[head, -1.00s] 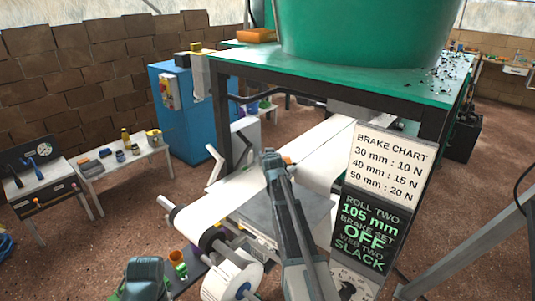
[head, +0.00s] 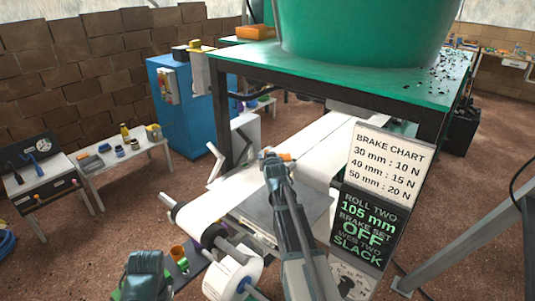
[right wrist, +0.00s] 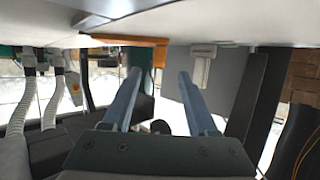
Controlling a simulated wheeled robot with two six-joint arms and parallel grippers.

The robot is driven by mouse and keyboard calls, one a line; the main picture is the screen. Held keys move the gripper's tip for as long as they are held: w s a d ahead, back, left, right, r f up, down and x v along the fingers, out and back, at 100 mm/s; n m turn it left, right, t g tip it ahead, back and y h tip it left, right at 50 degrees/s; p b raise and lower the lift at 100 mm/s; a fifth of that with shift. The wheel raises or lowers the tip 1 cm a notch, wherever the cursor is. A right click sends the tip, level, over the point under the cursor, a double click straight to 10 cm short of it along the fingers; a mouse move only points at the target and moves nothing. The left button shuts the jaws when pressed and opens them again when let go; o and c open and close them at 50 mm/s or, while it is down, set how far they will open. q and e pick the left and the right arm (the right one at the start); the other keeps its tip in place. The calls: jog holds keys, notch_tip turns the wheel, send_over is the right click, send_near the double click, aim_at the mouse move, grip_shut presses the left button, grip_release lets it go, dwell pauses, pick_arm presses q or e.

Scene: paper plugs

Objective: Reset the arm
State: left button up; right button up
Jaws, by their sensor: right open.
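My right arm comes up from the bottom of the head view, and its gripper (head: 272,158) sits over the white paper web (head: 325,138). In the right wrist view the two blue-grey fingers (right wrist: 160,82) are spread apart with nothing between them. A pale sheet-like surface runs across the top of that view, just beyond the fingertips; I cannot tell whether they touch it. A dark teal part at the lower left of the head view looks like part of my left arm; its gripper does not show.
A paper roll (head: 232,279) stands low in front. A sign board (head: 388,160) with a brake chart is right of my arm. A green-topped bench (head: 345,80) with a large green tub (head: 365,30) stands behind. A blue cabinet (head: 190,115) and white table (head: 105,170) are at left.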

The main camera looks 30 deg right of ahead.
jog(key=shift+s+a+r, duration=0.15)
jog(key=shift+s+r, duration=0.35)
jog(key=shift+r, duration=0.15)
jog(key=shift+w, duration=0.1)
